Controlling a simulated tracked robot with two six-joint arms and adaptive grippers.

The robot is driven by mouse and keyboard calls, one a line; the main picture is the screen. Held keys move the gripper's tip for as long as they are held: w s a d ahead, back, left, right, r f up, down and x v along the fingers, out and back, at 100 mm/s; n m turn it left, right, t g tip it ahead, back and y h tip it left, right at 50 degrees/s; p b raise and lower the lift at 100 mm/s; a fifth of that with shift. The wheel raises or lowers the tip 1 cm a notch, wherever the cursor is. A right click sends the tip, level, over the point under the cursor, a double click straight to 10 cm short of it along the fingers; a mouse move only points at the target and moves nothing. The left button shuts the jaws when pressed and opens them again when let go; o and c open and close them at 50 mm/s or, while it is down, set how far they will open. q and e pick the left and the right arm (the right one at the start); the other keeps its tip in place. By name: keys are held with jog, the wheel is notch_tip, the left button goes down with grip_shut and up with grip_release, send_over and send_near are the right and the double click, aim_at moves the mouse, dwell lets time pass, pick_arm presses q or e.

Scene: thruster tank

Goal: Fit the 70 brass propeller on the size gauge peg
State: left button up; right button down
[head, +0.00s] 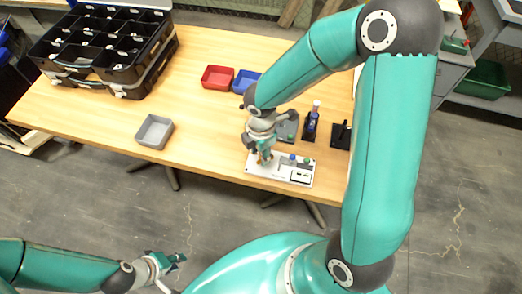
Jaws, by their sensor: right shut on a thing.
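The white gauge board (283,177) lies at the front edge of the table and has small blue and green pieces and a dark display on it. My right gripper (264,158) is over the left end of the board, pointing down and shut on a small brass-coloured thing, which looks like the propeller. The fingers hide most of it, and I cannot tell whether it touches a peg. The peg itself is hidden. My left gripper (175,272) is at the bottom left, off the table, and looks open and empty.
A black compartment organizer (95,77) stands at the back left. A grey bin (154,131), a red bin (217,77) and a blue bin (245,81) are on the table. A dark bottle (311,121) and a black stand (341,134) are behind the board.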

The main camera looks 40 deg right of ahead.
jog(key=shift+w, duration=0.15)
jog(key=c, duration=0.6)
grip_release()
notch_tip(320, 180, up, 16)
jog(key=p, duration=0.3)
jog(key=shift+f, duration=0.1)
dwell(0.6)
